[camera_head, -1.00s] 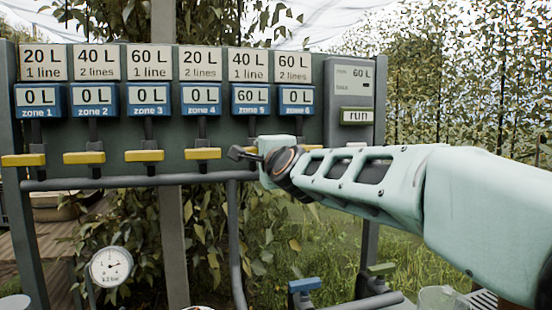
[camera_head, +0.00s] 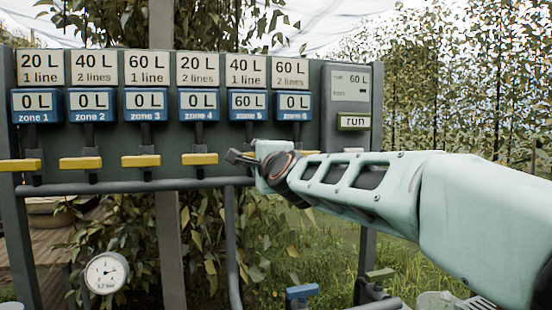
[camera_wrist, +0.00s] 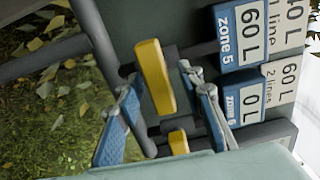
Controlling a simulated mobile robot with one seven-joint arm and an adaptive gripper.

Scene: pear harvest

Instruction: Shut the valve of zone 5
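The zone 5 valve has a yellow handle (camera_wrist: 153,78), lying crosswise to its pipe in the wrist view. In the head view my gripper and wrist hide it. The zone 5 display (camera_head: 247,104) reads 60 L; its label also shows in the wrist view (camera_wrist: 238,35). My gripper (camera_head: 238,157) is in front of the zone 5 column. In the wrist view my gripper (camera_wrist: 157,80) is open, its fingers on either side of the handle with gaps. I cannot tell how deep the handle lies between them.
The zone 6 handle (camera_wrist: 178,142) is close beside my fingers. The zone 4 handle (camera_head: 200,159) is to the left. A grey pipe (camera_head: 130,186) runs below the handles. The control box (camera_head: 348,105) with "run" is at right. A gauge (camera_head: 106,272) hangs low left.

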